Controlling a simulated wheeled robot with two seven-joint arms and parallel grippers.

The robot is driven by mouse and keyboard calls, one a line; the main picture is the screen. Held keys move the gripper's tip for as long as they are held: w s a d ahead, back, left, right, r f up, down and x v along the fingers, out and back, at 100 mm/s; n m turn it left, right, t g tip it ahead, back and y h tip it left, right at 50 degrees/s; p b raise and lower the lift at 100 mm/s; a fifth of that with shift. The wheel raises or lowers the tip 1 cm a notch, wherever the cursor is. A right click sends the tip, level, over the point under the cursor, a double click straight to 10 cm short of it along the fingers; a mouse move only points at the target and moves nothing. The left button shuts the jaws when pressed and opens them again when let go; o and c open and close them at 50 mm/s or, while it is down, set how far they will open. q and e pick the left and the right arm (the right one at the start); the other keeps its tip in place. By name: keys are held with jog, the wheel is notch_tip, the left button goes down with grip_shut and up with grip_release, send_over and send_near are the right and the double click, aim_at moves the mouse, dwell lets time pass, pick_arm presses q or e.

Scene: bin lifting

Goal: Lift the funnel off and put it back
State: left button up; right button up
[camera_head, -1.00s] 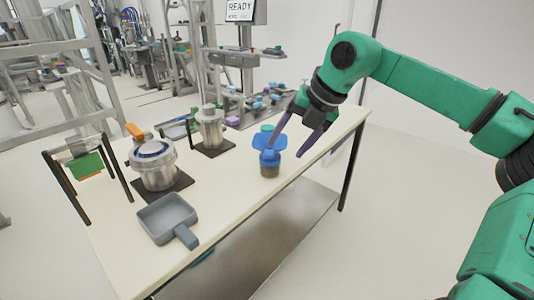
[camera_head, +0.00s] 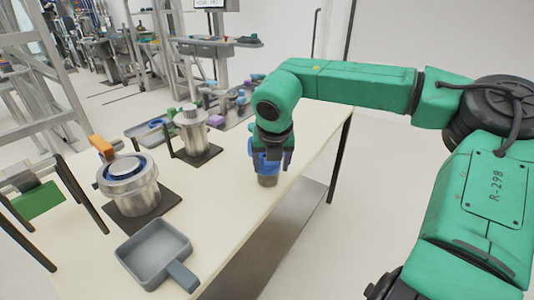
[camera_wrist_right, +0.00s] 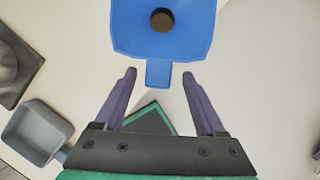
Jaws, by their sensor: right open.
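The blue funnel (camera_head: 268,166) sits on a small jar with dark contents (camera_head: 267,181) near the table's right edge; my right gripper partly hides it in the head view. In the right wrist view the funnel (camera_wrist_right: 185,38) shows from above, with a dark round hole and a short handle tab pointing toward my gripper. My right gripper (camera_wrist_right: 159,76) is open and empty, with its purple fingertips on either side of the tab's end and a visible gap on both sides. In the head view the right gripper (camera_head: 272,158) points down at the funnel. My left gripper is out of view.
On the table (camera_head: 232,193) stand a grey scoop (camera_head: 155,250), a large metal pot (camera_head: 130,188) and a smaller metal canister (camera_head: 192,132) on dark mats. An orange-handled thing (camera_head: 102,146) is behind the pot. Bare tabletop lies between scoop and jar.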

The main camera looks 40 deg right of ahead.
jog(key=p+x, duration=0.1)
jog(key=x, duration=0.2)
jog(key=shift+w+f, duration=0.15)
jog(key=shift+f, duration=0.2)
jog(key=shift+w+f, duration=0.1)
jog(key=shift+f, duration=0.05)
jog(key=shift+c, duration=1.2)
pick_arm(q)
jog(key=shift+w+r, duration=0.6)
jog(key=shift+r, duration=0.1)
pick_arm(e)
grip_shut()
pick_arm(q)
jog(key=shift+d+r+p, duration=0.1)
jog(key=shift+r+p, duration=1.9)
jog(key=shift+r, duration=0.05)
pick_arm(e)
notch_tip(320, 180, up, 23)
